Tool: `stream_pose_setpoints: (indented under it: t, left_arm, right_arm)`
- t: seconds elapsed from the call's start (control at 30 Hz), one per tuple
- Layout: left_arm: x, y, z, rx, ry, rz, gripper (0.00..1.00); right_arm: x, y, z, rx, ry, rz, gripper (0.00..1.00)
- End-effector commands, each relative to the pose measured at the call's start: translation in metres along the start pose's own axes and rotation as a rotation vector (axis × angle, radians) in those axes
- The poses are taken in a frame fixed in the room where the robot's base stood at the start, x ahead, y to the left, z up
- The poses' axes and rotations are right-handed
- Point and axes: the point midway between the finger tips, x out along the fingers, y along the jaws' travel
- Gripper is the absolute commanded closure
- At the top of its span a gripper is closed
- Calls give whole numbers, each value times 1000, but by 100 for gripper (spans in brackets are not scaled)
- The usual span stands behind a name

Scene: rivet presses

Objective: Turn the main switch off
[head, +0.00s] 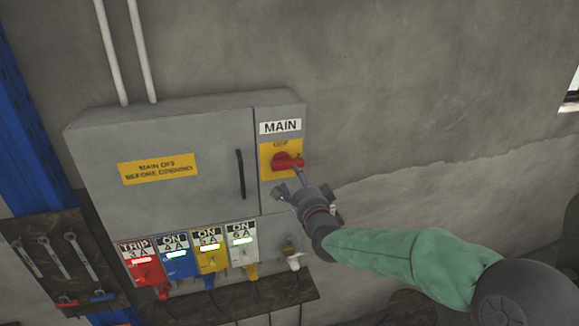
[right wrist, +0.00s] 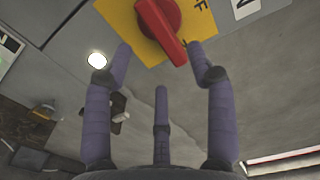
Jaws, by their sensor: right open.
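The main switch is a red rotary knob (head: 287,161) on a yellow plate, under a white MAIN label (head: 280,127). Its handle lies roughly level in the head view, with the word OFF printed above it. My right gripper (head: 288,181) is at the knob's lower right, one finger reaching up by the handle's right end. In the right wrist view the open fingers (right wrist: 160,50) stand on either side of the red knob (right wrist: 163,27). I cannot tell whether a finger touches it. My left gripper is not in view.
The grey cabinet (head: 190,125) has a black handle (head: 240,174) left of the switch. Below are red, blue, yellow and grey breaker modules (head: 208,258) with lit windows and plugs. A tool board (head: 62,262) with wrenches hangs at left. The wall at right is clear.

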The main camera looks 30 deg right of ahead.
Motion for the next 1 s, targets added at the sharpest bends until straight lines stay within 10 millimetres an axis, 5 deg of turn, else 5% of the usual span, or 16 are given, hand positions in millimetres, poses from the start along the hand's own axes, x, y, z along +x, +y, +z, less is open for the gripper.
stream_pose_setpoints:
  t: [0.43, 0.93, 1.0]
  left_arm:
    - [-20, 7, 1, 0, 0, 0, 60]
    - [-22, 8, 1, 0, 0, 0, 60]
    - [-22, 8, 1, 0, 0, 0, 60]
  right_arm:
    - [58, -1, 0, -1, -1, 1, 43]
    - [68, 0, 0, -1, 0, -1, 43]
    - [68, 0, 0, -1, 0, -1, 60]
